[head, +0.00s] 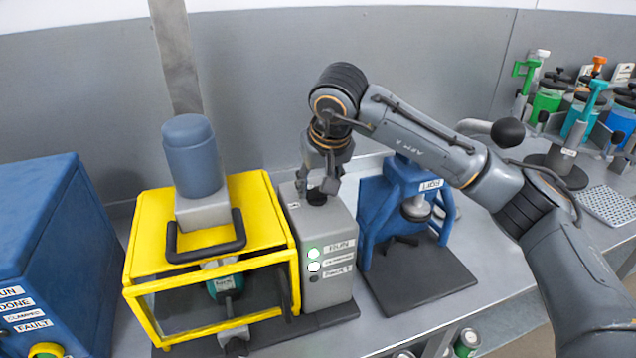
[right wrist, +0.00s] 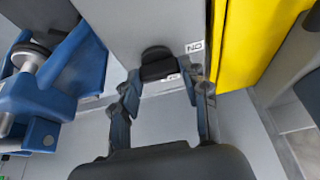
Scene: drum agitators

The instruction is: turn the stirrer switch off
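The stirrer switch (head: 316,197) is a black knob on top of the grey control box (head: 326,230), beside the yellow guard frame. It also shows in the right wrist view (right wrist: 158,66), with an "ON" label near it. My right gripper (head: 319,186) points down at the knob from above. In the right wrist view its fingers (right wrist: 164,86) are apart, one to each side of the knob's near end; I cannot tell whether they touch it. On the box front, the green RUN lamp and a white lamp below it look lit; the FAULT lamp is dark. My left gripper is out of view.
The yellow guard frame (head: 267,205) with a blue motor (head: 192,155) stands left of the box. A blue stand (head: 375,215) is close on the right. A blue cabinet (head: 45,240) is far left. Several canisters and a perforated tray (head: 609,205) are at the right.

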